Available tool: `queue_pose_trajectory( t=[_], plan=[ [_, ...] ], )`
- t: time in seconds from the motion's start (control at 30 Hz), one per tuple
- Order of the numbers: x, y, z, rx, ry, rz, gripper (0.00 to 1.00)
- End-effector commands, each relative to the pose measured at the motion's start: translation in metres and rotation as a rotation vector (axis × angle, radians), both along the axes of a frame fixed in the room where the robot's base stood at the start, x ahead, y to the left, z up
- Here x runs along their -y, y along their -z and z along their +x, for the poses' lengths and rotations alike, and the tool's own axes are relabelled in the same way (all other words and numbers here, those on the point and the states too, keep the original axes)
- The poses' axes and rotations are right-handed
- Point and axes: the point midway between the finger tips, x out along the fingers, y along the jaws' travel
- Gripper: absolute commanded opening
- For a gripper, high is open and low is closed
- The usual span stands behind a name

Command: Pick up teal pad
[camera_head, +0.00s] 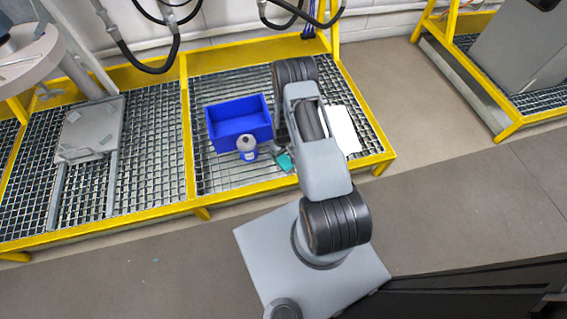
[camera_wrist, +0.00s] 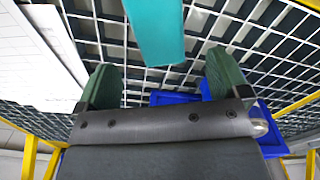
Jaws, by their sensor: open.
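The teal pad (camera_head: 285,162) lies on the metal grating, just right of a small grey and blue bottle and partly hidden by my arm in the head view. In the wrist view the teal pad (camera_wrist: 155,28) is at the top centre, its lower end in line with the gap between the fingers and cut off by the frame's top edge. My gripper (camera_wrist: 160,66) is open, its green fingers on either side of that gap, with nothing held. Neither finger visibly touches the pad.
A blue bin (camera_head: 238,120) stands on the grating left of the pad, with the bottle (camera_head: 247,149) at its front corner. A white sheet (camera_head: 342,130) lies right of my arm. Yellow rails (camera_head: 188,150) edge the grating. Bare grating (camera_head: 225,178) lies in front of the bin.

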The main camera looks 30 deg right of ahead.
Motion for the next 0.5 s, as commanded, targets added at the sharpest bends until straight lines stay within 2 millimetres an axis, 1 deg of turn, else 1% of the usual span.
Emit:
queue_pose_trajectory(
  t=[0.03, 0.33, 0.5],
  plan=[
    [0.000, 0.006, 0.000, 0.000, 0.000, 0.000, 0.94],
    [0.000, 0.018, -0.001, 0.000, 0.000, 0.000, 0.94],
    [0.001, 0.040, -0.003, 0.000, 0.001, 0.000, 0.94]
  ],
)
